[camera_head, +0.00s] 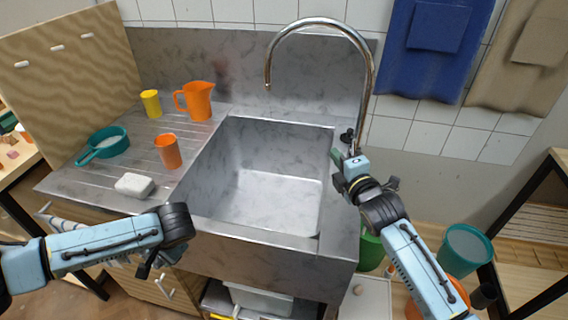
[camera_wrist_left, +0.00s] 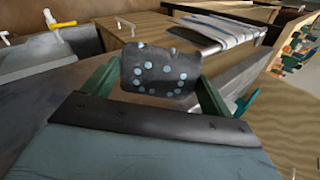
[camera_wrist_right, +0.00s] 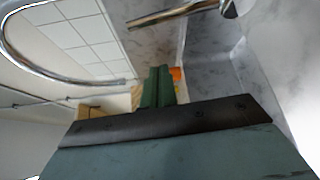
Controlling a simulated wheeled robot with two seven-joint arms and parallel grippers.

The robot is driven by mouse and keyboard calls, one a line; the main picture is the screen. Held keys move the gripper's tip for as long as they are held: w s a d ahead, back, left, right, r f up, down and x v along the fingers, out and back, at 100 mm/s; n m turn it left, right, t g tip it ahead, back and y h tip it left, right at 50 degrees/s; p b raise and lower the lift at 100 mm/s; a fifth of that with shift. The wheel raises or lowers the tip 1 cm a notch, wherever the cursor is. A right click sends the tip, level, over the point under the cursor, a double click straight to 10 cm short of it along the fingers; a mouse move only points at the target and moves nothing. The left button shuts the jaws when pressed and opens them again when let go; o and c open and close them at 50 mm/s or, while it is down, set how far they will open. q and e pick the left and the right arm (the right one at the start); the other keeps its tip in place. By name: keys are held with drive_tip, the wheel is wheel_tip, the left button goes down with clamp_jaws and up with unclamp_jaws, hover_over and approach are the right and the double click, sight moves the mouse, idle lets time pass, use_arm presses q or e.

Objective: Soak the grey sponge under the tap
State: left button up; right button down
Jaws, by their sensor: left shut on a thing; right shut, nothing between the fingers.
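The grey sponge (camera_wrist_left: 160,72), dark with pale blue spots, is held between the green fingers of my left gripper (camera_wrist_left: 155,85) in the left wrist view. In the head view the left gripper (camera_head: 147,264) hangs in front of the counter, below the drainboard and outside the basin; the sponge is hardly visible there. The steel tap (camera_head: 322,24) arches over the sink basin (camera_head: 262,190), and no water shows at its spout. My right gripper (camera_head: 338,156) is shut and empty beside the tap's base and small dark lever (camera_head: 347,135). Its closed fingers (camera_wrist_right: 158,88) show in the right wrist view.
The drainboard (camera_head: 85,183) carries a white block (camera_head: 134,185), an orange cup (camera_head: 168,151), an orange jug (camera_head: 196,101), a yellow cup (camera_head: 151,103) and a teal pan (camera_head: 108,142). The basin looks empty. A teal bucket (camera_head: 464,249) stands at the right.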

sight(355, 146)
use_arm(q)
drive_tip(key=shift+f, duration=0.1)
drive_tip(key=shift+r, duration=0.3)
drive_tip(key=shift+p, duration=0.3)
use_arm(e)
drive_tip(key=d, duration=0.1)
drive_tip(key=w+d, duration=0.1)
drive_tip(key=d, duration=0.1)
drive_tip(key=shift+w+d+r, duration=0.25)
use_arm(q)
drive_tip(key=shift+r+p, duration=0.35)
drive_tip(key=shift+r, duration=0.05)
use_arm(e)
drive_tip(key=shift+s+d+r+m, duration=0.1)
drive_tip(key=shift+d+m, duration=0.05)
drive_tip(key=shift+d, duration=0.35)
drive_tip(key=shift+s+d+r+m, duration=0.1)
drive_tip(key=shift+d+m, duration=0.05)
drive_tip(key=shift+d, duration=0.35)
use_arm(q)
drive_tip(key=shift+a, duration=0.1)
use_arm(e)
drive_tip(key=shift+f, duration=0.1)
drive_tip(key=shift+d, duration=0.1)
